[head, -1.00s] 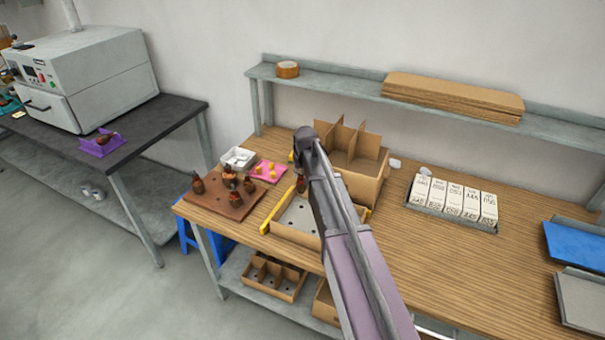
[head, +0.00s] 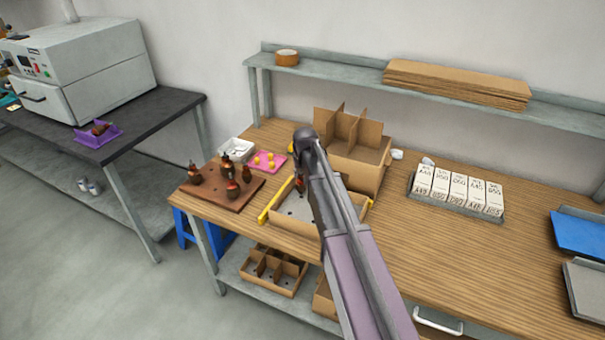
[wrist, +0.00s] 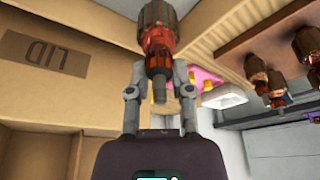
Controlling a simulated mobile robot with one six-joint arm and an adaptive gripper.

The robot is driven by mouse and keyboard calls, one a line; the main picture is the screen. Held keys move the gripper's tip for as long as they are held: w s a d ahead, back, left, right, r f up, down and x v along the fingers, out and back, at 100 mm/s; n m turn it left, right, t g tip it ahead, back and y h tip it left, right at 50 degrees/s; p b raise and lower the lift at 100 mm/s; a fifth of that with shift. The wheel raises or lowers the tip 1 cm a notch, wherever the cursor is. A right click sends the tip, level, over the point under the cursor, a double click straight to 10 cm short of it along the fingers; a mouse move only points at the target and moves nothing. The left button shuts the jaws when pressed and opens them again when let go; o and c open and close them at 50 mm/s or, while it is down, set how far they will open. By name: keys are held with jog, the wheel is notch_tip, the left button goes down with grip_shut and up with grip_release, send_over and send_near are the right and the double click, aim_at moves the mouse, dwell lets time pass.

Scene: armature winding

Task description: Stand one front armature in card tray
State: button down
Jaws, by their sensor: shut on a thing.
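My gripper (wrist: 160,80) is shut on a copper-and-dark armature (wrist: 160,35), held by its narrow shaft end in the wrist view. In the head view my arm hides most of the gripper, and a bit of the held armature (head: 300,184) shows left of the arm, over the card tray (head: 276,224). The tray is a low cardboard box with a grey, holed floor and yellow strips at its edges. I cannot tell whether the armature touches it. Several other armatures (head: 194,174) stand on a brown board (head: 215,200) left of the tray.
A taller divided cardboard box (head: 364,178) stands behind the tray, close to my arm. A pink mat (head: 262,164) with yellow pieces and a white container (head: 236,150) lie behind the board. White labelled boxes (head: 460,190) stand to the right. Bare bench lies between them and my arm.

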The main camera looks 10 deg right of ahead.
jog(key=shift+f+b, duration=1.2)
dwell(0.5)
grip_release()
dwell(0.8)
jog(key=shift+r, duration=0.2)
jog(key=shift+r+p, duration=4.85)
jog(key=shift+p, duration=0.2)
